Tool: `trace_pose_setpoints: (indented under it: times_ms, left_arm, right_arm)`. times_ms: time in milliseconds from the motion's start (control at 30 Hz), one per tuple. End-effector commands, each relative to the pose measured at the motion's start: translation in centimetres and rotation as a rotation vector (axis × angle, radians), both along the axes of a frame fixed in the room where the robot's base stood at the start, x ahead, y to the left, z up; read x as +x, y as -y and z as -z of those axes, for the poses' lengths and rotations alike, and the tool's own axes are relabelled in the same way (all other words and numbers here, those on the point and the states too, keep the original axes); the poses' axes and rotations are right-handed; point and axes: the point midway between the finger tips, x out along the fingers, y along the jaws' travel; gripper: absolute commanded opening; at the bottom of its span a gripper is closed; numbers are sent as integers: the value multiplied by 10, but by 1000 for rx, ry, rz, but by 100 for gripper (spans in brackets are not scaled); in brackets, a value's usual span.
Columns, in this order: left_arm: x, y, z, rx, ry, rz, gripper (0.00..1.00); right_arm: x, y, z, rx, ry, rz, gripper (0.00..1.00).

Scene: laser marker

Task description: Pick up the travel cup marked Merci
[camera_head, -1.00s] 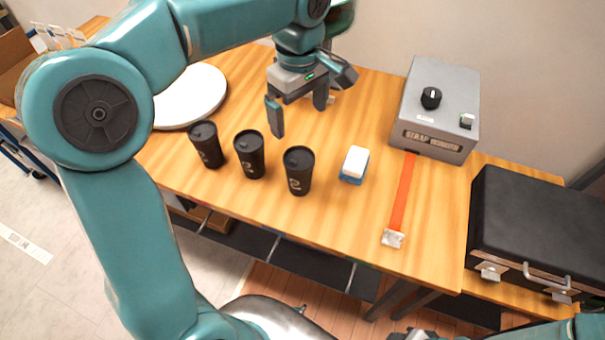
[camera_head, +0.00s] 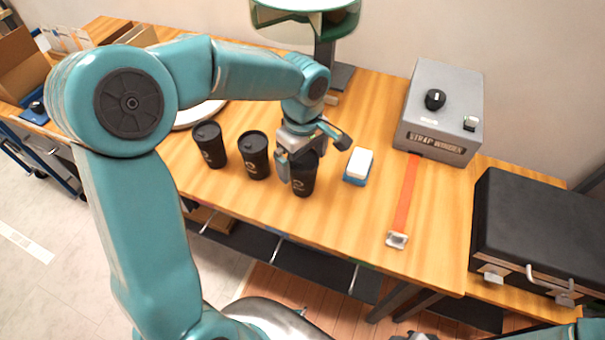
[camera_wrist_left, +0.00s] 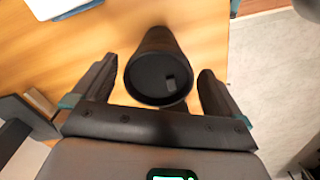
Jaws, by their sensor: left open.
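Three black travel cups stand upright in a row on the wooden table: a left cup (camera_head: 210,146), a middle cup (camera_head: 254,156) and a right cup (camera_head: 303,180). Each has a light mark too small to read, so I cannot tell which says Merci. My left gripper (camera_head: 299,168) is at the right cup and hides part of its top. In the left wrist view, the open fingers stand on either side of a black lidded cup (camera_wrist_left: 158,75), with gaps between. My right gripper is not clearly in view.
A white and blue block (camera_head: 358,166) stands just right of the right cup. An orange strap (camera_head: 406,200) runs from a grey strap winder box (camera_head: 440,110). A black case (camera_head: 540,235) is at the right. A white round plate (camera_head: 200,115) lies behind the cups.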

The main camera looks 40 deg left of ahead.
Motion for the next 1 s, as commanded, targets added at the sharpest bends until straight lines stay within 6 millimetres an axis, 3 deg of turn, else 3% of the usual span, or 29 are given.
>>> trace_pose_setpoints:
  times_ms: [67, 167, 200, 667, 867, 1000]
  left_arm:
    - [0, 0, 0, 0, 0, 0, 100]
    - [0, 0, 0, 0, 0, 0, 67]
    - [0, 0, 0, 0, 0, 0, 63]
    - [1, 0, -10, 1, 4, 0, 63]
    - [2, 0, -46, 0, 9, -1, 63]
    - [2, 0, -89, 0, 10, 0, 62]
  right_arm:
    - [0, 0, 0, 0, 0, 0, 38]
    - [0, 0, 0, 0, 0, 0, 38]
    - [0, 0, 0, 0, 0, 0, 38]
    - [0, 0, 0, 0, 0, 0, 38]
    - [0, 0, -1, 0, 0, 0, 38]
    - [0, 0, -4, 0, 0, 0, 38]
